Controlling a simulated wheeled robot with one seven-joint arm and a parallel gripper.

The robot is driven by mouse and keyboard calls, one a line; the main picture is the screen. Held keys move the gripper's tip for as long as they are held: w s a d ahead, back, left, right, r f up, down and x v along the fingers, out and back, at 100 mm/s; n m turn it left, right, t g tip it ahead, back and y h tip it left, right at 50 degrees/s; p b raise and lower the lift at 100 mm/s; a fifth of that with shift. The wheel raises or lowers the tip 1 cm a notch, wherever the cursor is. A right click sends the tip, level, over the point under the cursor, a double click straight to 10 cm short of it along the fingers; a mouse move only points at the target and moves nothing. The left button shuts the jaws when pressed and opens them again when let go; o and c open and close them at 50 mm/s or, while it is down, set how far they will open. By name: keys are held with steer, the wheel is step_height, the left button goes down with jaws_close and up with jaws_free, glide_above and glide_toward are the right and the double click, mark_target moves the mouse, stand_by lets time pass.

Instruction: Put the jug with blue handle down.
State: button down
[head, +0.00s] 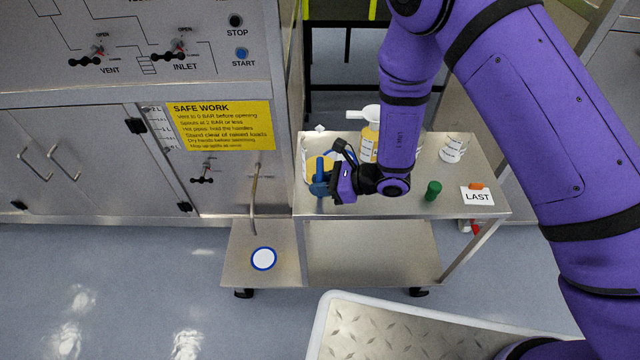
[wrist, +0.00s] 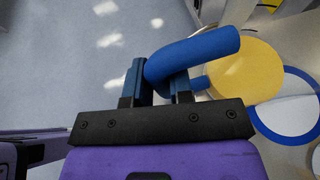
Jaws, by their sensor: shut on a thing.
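The jug with the blue handle is at the left end of the steel trolley top, partly hidden by my gripper; its blue handle (head: 320,178) shows in the head view. In the wrist view the curved blue handle (wrist: 205,52) passes between my fingers, with the jug's round yellow contents (wrist: 248,75) beside it. My gripper (head: 326,184) is shut on the handle; its fingers (wrist: 160,82) also show in the wrist view. A blue-ringed white mark (wrist: 290,108) lies beside and partly behind the jug. I cannot tell whether the jug's base touches the surface.
A lower shelf at left has another blue-ringed white disc (head: 263,259). A steel cabinet (head: 80,165) stands left.

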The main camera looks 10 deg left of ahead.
steer(key=shift+f, duration=0.2)
steer(key=c, duration=1.4)
jaws_free()
steer(key=shift+f, duration=0.1)
steer(key=shift+c, duration=0.2)
steer(key=o, duration=0.4)
steer(key=shift+d+r, duration=0.2)
steer(key=shift+r, duration=0.05)
steer(key=v, duration=1.1)
steer(key=shift+w+d+r, duration=0.1)
steer(key=shift+d, duration=0.2)
